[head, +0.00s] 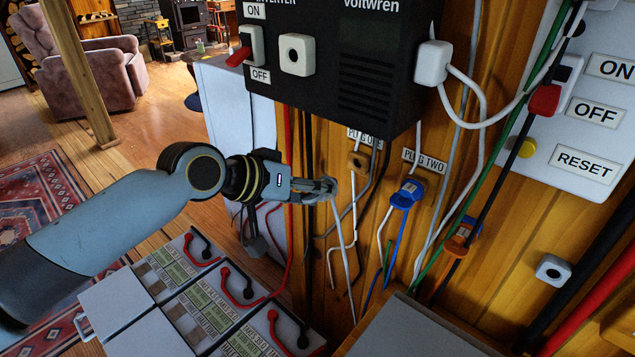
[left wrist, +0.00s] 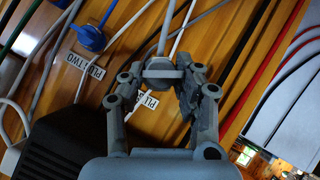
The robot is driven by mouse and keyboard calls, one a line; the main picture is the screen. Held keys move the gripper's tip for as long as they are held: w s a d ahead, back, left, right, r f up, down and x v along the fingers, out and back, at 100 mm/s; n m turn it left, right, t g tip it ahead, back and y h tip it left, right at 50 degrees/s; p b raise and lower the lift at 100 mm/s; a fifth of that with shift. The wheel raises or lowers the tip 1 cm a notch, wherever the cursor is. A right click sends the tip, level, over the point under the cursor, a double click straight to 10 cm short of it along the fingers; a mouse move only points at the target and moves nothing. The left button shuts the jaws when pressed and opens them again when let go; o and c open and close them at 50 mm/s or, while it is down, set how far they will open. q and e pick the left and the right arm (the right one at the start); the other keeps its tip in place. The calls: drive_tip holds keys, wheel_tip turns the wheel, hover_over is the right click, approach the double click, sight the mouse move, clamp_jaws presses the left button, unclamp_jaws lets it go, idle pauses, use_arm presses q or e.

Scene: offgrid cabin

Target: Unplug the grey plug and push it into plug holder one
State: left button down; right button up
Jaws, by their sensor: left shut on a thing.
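My left gripper (head: 322,188) is shut on the grey plug (head: 329,186), in front of the wooden wall and under the inverter. In the left wrist view the grey plug (left wrist: 161,70) sits between the two fingers (left wrist: 162,82), its pale cable running away from it. Plug holder one (head: 357,162), a small tan block under its partly hidden PLUG ONE label (head: 365,138), is to the right of and above the gripper in the head view, apart from the plug. In the left wrist view the fingers partly cover that label (left wrist: 148,101). My right gripper is not in view.
The black inverter (head: 345,60) overhangs, with a bare white socket (head: 296,55) and a white plug (head: 433,62) at its side. A blue plug (head: 407,194) is under PLUG TWO. An orange plug (head: 463,236) and several hanging cables are nearby. Batteries (head: 215,300) stand below.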

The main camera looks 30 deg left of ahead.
use_arm(q)
drive_tip(key=shift+r, duration=0.1)
drive_tip(key=w, duration=0.4)
drive_tip(key=w+b, duration=0.1)
drive_tip(key=shift+w+d, duration=0.35)
drive_tip(key=shift+w, duration=0.05)
drive_tip(key=shift+p, duration=0.5)
idle(1.7)
drive_tip(key=shift+w+d, duration=0.2)
drive_tip(key=shift+w, duration=1.1)
drive_tip(key=c, duration=0.9)
unclamp_jaws()
